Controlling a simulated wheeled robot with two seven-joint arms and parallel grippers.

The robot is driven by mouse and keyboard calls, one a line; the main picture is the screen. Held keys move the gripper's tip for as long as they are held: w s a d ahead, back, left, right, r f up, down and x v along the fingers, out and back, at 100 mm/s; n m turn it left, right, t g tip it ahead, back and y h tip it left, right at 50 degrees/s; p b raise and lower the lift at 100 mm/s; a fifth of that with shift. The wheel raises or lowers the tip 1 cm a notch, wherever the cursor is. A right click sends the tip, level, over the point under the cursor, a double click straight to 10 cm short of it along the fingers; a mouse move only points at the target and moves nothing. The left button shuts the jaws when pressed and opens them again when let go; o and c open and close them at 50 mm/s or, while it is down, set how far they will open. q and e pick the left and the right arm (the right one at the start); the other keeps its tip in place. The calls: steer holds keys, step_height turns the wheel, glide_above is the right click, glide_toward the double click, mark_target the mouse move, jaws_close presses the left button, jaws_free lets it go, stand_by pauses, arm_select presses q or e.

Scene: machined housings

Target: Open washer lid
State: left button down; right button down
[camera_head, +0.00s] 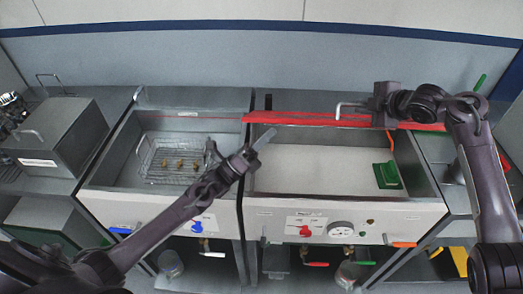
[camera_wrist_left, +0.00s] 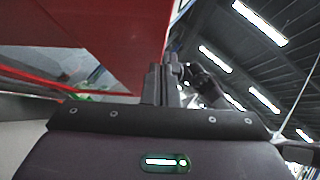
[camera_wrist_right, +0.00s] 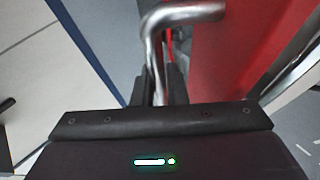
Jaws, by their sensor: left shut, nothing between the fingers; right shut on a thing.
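The red washer lid (camera_head: 310,118) shows as a thin band along the back edge of the right tank (camera_head: 320,165), seen nearly edge-on, with the tank's pale inside in view below it. My right gripper (camera_head: 377,105) is shut on the silver lid handle (camera_head: 345,106); the handle (camera_wrist_right: 155,45) also shows between its fingers in the right wrist view, beside the red lid (camera_wrist_right: 235,50). My left gripper (camera_head: 263,139) is shut and empty, over the divider between the tanks. In the left wrist view its fingers (camera_wrist_left: 160,83) are near the red underside (camera_wrist_left: 100,35).
The left tank (camera_head: 110,150) is open and holds a wire basket (camera_head: 150,160) with brass parts. A green block (camera_head: 387,175) sits inside the right tank. A grey box (camera_head: 50,140) stands at far left. Knobs and a gauge (camera_head: 340,229) line the front panel.

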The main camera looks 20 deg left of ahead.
arm_select(q)
steer(key=shift+w+r, duration=0.2)
steer(key=shift+r, duration=0.15)
